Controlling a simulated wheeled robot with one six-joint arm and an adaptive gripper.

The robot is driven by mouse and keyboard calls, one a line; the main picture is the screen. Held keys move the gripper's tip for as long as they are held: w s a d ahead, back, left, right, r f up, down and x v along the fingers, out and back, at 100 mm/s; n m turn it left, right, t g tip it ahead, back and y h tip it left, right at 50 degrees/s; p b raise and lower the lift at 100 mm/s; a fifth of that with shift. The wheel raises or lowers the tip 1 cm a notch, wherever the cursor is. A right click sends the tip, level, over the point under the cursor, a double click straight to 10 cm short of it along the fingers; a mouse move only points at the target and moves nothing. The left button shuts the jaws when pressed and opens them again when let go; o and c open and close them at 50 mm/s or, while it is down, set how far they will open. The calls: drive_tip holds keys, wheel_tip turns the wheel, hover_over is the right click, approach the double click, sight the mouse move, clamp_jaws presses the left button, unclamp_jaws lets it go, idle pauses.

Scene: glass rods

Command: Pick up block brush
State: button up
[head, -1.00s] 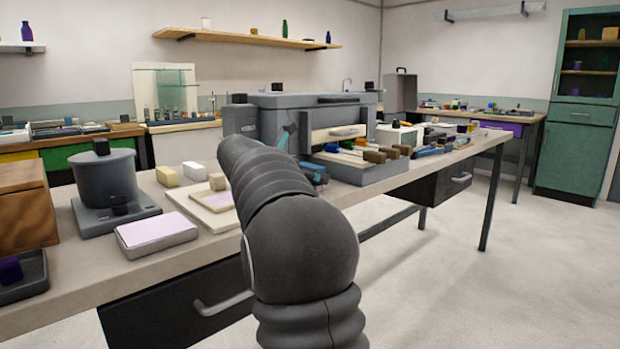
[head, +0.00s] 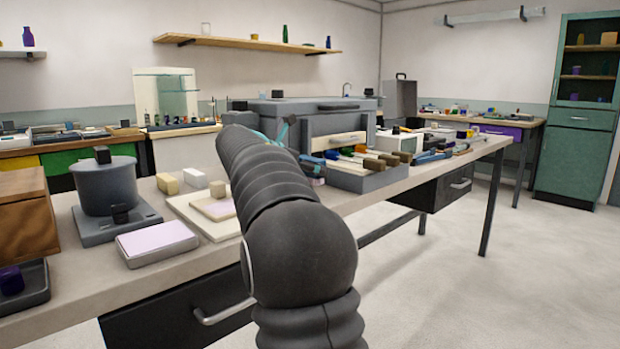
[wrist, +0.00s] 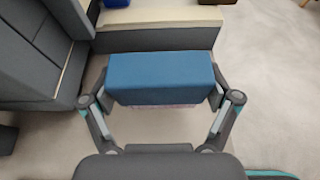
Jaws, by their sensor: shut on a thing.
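The block brush (wrist: 160,75) is a blue rectangular block with a pale pinkish strip, perhaps bristles, below its front edge. It lies crosswise between the two fingers of my gripper (wrist: 164,97) in the wrist view. The fingers are shut on its two short ends. In the head view my dark arm covers most of the gripper. A small blue and pinkish piece of the brush (head: 313,162) shows just right of the arm, above the bench in front of the grey box unit (head: 318,115).
A grey tray (head: 366,183) with several brown and coloured handles stands close to the right of my gripper. A pale board (head: 205,222), a white-topped pad (head: 157,240) and a grey pot (head: 105,187) stand left on the bench (head: 175,275).

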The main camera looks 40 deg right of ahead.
drive_tip(key=s+d+r, duration=0.6)
drive_tip(key=s+r, duration=0.1)
drive_tip(key=s, duration=0.3)
drive_tip(key=shift+r, duration=0.1)
